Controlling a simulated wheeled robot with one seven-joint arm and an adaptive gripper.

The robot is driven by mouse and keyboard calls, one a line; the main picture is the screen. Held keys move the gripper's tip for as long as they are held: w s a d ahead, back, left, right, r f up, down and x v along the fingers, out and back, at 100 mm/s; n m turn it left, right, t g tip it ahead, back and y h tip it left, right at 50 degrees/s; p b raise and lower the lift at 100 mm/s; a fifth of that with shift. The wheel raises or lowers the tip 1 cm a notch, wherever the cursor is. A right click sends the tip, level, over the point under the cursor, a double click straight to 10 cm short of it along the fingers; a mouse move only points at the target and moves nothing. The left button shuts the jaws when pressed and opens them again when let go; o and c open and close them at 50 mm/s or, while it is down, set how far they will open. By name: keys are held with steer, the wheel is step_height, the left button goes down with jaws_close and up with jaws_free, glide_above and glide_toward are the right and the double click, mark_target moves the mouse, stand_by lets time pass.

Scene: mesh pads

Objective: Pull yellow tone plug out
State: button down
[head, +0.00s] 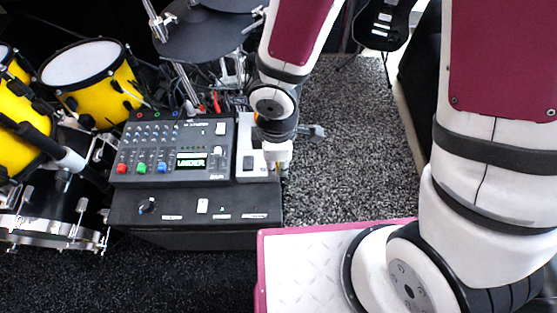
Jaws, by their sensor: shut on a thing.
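My gripper (279,168) is at the right end of the dark sound console (228,158), beside the light grey block (247,170) with a black switch. The gripper is small in the head view and partly hidden by its own wrist. It is shut on a small yellowish thing (283,173), which I take to be the yellow tone plug. Only a sliver of it shows. I cannot tell whether the plug is still seated in a socket. The console has knobs, red, green and blue buttons, and a lit display reading "UNDER".
The console stands on a black box (185,240) with a knob and a white switch. Yellow drums (98,84) and metal stands crowd the left. Dark cymbal pads (205,38) stand behind. A guitar (384,25) is at the back right. Speckled carpet (345,180) right of the console is clear.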

steer(key=shift+r+p, duration=1.55)
